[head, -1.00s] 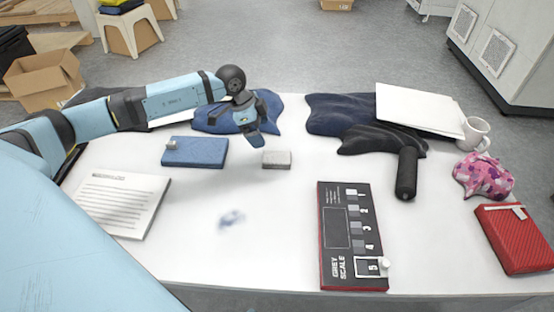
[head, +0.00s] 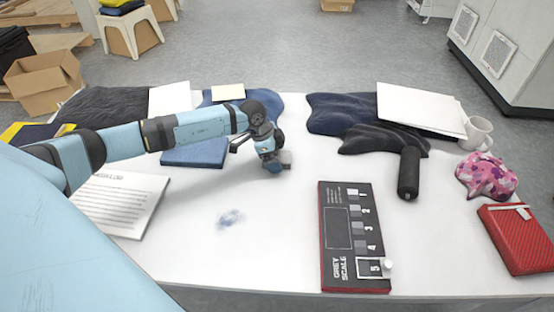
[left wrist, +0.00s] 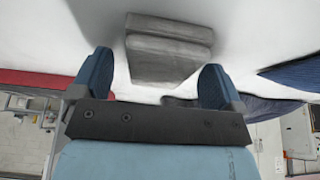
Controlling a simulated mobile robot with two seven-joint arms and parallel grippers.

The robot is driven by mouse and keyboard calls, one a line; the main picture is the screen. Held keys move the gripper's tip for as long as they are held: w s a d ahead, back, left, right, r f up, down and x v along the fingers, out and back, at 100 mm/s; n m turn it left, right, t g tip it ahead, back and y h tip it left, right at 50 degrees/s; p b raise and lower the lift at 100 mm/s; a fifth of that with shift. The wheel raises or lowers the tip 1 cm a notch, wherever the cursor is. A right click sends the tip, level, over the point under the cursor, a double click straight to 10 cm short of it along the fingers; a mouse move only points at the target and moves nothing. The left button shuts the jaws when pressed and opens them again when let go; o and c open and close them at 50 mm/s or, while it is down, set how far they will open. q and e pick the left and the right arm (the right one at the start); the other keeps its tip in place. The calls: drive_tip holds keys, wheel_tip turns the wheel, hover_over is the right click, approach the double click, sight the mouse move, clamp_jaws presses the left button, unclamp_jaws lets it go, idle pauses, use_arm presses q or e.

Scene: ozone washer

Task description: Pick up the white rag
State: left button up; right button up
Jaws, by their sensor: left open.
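The white rag (head: 286,158) is a small folded light-grey block on the white table, partly hidden behind my left gripper in the head view. In the left wrist view the folded rag (left wrist: 168,48) lies just beyond and between the two blue fingertips. My left gripper (head: 272,165) is low over the table at the rag's left side. It is open, and its fingers (left wrist: 157,85) show nothing between them but the rag's near end. Whether they touch it I cannot tell. My right gripper is not in view.
A blue book-like block (head: 195,153) lies left of the gripper. A printed sheet (head: 120,203) lies at left. The table's middle is clear apart from a blue smudge (head: 231,218).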

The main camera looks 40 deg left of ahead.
use_arm(q)
drive_tip(key=c, duration=1)
drive_tip(key=shift+r, duration=0.2)
wheel_tip(320, 180, up, 20)
drive_tip(key=shift+f+p, duration=0.1)
drive_tip(key=shift+p, duration=0.9)
drive_tip(key=shift+o, duration=0.8)
drive_tip(key=shift+f, duration=0.1)
drive_tip(key=shift+c, duration=0.5)
